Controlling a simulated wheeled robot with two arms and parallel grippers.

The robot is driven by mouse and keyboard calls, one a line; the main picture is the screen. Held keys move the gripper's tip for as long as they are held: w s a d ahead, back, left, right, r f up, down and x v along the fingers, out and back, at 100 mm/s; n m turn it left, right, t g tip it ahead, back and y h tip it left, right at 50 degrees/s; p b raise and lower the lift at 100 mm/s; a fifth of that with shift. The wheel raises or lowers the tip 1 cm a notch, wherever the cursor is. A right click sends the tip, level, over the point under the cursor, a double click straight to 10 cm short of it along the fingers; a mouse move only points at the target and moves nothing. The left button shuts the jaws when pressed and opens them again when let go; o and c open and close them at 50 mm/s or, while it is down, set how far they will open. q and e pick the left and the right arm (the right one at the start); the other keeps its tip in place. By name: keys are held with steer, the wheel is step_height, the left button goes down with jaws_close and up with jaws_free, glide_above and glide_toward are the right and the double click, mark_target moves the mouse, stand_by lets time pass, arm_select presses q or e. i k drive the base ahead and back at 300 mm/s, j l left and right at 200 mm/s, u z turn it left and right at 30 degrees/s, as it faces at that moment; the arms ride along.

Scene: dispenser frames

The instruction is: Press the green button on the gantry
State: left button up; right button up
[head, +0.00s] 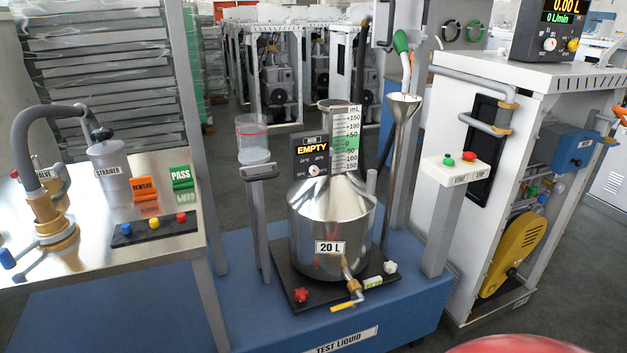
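A small green button (448,160) sits on top of a white control box (455,177), right of centre in the head view. A red button (469,157) is beside it on the right. The box front has small lettering that seems to read START and STOP. The box stands on a grey post (437,232) rising from the blue base. The green button is unobstructed. Neither of my grippers shows in this view.
A steel 20 L vessel (330,232) with a display reading EMPTY stands left of the post. A white cabinet (490,200) stands close behind it. A steel bench (100,240) is at the left. A blurred red curved shape (520,345) crosses the bottom edge.

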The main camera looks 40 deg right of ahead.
mark_target(448, 162)
steer(key=z, duration=1.3)
